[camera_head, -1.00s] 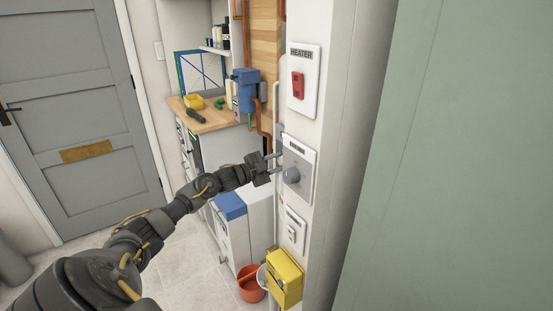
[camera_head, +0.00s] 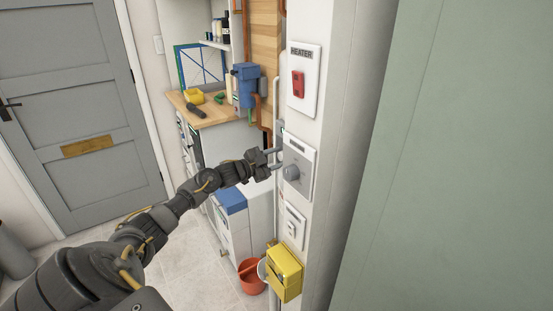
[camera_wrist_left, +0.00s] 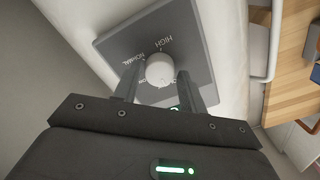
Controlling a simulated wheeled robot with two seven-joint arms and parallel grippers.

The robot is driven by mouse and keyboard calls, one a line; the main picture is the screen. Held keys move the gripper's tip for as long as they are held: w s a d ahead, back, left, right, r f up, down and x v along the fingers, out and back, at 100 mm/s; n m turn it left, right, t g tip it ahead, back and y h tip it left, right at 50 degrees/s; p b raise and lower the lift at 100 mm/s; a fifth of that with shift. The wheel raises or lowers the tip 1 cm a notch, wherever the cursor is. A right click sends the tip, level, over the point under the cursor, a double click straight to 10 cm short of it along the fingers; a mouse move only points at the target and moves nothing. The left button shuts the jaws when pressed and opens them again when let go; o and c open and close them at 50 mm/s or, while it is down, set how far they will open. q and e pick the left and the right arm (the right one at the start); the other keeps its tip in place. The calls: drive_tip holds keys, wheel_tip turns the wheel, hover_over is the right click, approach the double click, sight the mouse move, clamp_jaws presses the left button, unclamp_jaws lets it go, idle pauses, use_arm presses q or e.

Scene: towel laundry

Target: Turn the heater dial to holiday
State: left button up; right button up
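The heater dial is a round grey knob (camera_head: 291,173) on a grey plate (camera_head: 299,155) fixed to the white wall panel. In the left wrist view the knob (camera_wrist_left: 160,69) looks pale, and the plate around it reads HIGH and NORMAL; other lettering is partly hidden by the knob and fingers. My left gripper (camera_head: 279,159) is at the plate's left edge in the head view. In the wrist view its two fingers (camera_wrist_left: 157,88) are apart, one on each side of the knob's near part. I cannot tell whether they touch it. My right gripper is not in view.
A HEATER panel with a red switch (camera_head: 298,84) is above the dial. A smaller white switch plate (camera_head: 295,228) and a yellow box (camera_head: 285,272) are below it. A vertical pipe (camera_head: 276,110) runs close to the gripper. A wooden worktop (camera_head: 213,117) stands behind.

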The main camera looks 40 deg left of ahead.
use_arm(q)
drive_tip(key=shift+o, duration=1.2)
drive_tip(key=shift+s, duration=0.15)
drive_tip(key=b+v, duration=0.1)
drive_tip(key=v, duration=0.9)
drive_tip(key=shift+s+a, duration=0.15)
drive_tip(key=shift+s, duration=0.1)
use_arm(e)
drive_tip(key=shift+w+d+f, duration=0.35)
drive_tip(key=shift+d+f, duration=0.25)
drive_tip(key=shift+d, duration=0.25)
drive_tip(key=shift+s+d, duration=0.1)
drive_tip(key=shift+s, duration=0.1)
use_arm(q)
drive_tip(key=shift+f, duration=0.1)
